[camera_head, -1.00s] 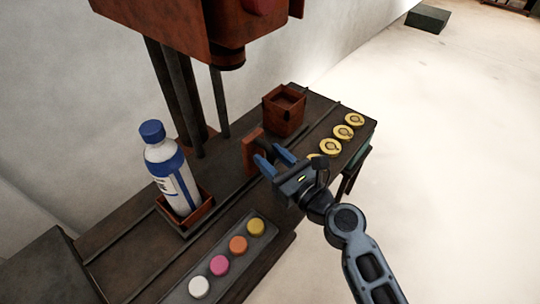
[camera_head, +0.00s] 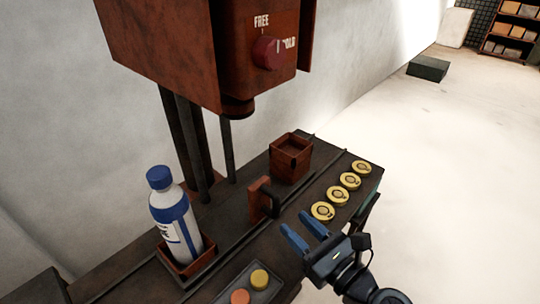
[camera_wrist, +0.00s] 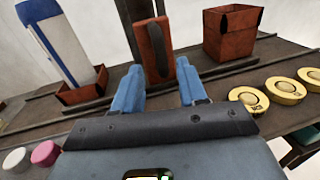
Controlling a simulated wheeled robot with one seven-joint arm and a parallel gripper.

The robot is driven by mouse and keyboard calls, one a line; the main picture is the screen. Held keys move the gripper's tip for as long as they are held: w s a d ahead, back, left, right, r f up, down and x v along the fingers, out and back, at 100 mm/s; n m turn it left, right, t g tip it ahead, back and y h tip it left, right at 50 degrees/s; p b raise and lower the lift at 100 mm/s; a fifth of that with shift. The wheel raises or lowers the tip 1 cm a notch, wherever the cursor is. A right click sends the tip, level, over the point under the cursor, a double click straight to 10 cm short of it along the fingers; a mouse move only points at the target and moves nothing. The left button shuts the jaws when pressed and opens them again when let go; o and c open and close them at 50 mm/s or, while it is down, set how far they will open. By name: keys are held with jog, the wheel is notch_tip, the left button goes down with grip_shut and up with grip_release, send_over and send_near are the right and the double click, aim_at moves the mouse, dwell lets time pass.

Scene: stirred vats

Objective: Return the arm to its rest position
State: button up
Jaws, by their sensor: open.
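My gripper (camera_head: 306,234) has two blue fingers spread apart with nothing between them. In the head view it hangs over the front part of the dark bench (camera_head: 228,238), in front of an upright rust-red block with a dark handle (camera_head: 263,200). The wrist view shows the same block (camera_wrist: 155,50) beyond the fingers (camera_wrist: 160,90), apart from them. My arm reaches in from the lower right of the head view.
A white and blue bottle (camera_head: 178,222) stands in a square holder at left. An open rust-red box (camera_head: 291,158) is behind. Several yellow discs (camera_head: 350,181) line the right edge. Coloured buttons (camera_head: 260,279) are in front. A machine with a red knob (camera_head: 267,52) overhangs the bench.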

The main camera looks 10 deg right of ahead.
jog(key=s+d+f+n+g+h, duration=0.1)
jog(key=s+d+f+n+h, duration=0.15)
jog(key=s+n, duration=0.6)
jog(key=s+d+f+n+g+h, duration=0.1)
jog(key=s+d+f+n+h, duration=0.25)
jog(key=s, duration=0.75)
jog(key=s+d+r+n+h, duration=0.1)
jog(key=s+r+n, duration=1.1)
jog(key=n, duration=0.7)
jog(key=s, duration=0.3)
jog(key=shift+s+d+r+h, duration=0.25)
jog(key=shift+d+r+h, duration=0.05)
jog(key=shift+d+r, duration=0.1)
